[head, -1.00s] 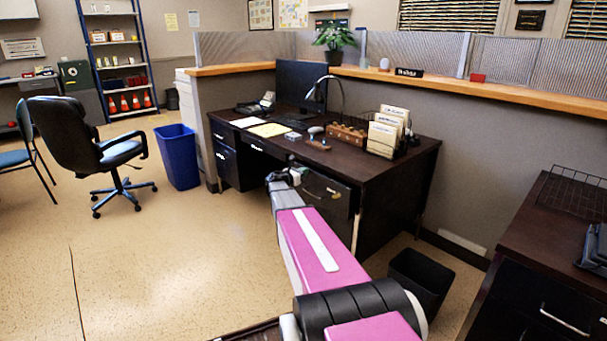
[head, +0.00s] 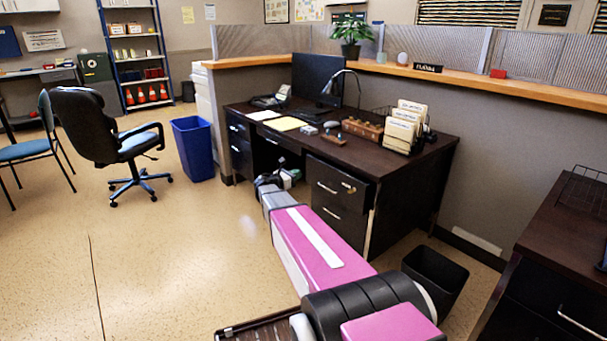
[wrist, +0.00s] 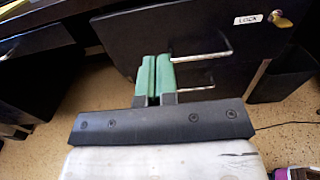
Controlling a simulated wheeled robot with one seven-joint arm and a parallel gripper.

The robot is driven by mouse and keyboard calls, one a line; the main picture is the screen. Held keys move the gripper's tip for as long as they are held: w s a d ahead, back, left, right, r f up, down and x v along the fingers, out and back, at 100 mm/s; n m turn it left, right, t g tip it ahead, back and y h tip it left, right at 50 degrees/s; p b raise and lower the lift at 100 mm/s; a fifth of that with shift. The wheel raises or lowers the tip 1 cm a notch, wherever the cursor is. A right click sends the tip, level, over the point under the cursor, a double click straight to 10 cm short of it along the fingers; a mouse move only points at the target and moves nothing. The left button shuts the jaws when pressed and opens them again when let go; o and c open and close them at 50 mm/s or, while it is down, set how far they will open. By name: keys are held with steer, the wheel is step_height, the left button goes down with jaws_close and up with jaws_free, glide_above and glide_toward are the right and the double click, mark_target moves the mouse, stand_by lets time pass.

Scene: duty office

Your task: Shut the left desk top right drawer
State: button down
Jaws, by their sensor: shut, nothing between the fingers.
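The dark desk (head: 425,160) stands in the middle of the head view. Its top right drawer (head: 328,177) has a silver handle and a brass-coloured key or lock at its right. My gripper (head: 285,178) is just left of the drawer fronts, small and partly hidden by my arm. In the wrist view my green fingers (wrist: 158,60) are together and empty, beside the left end of the upper handle (wrist: 212,52). Contact is unclear.
A black bin (head: 436,278) stands right of the desk, and another dark desk (head: 560,225) is at the right edge. A blue bin (head: 192,150) and an office chair (head: 100,130) are at the left.

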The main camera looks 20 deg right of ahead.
steer(key=s+d, duration=0.2)
steer(key=s, duration=0.6)
steer(key=s+d, duration=0.3)
steer(key=s, duration=0.5)
steer(key=x, duration=1.3)
steer(key=shift+w+d+f, duration=0.15)
steer(key=shift+d+f, duration=0.15)
steer(key=shift+f, duration=0.05)
steer(key=x, duration=0.2)
steer(key=shift+w+d, duration=0.1)
steer(key=shift+d, duration=0.15)
steer(key=v, duration=1.4)
glide_toward(332, 172)
steer(key=x, duration=1)
steer(key=shift+f, duration=0.1)
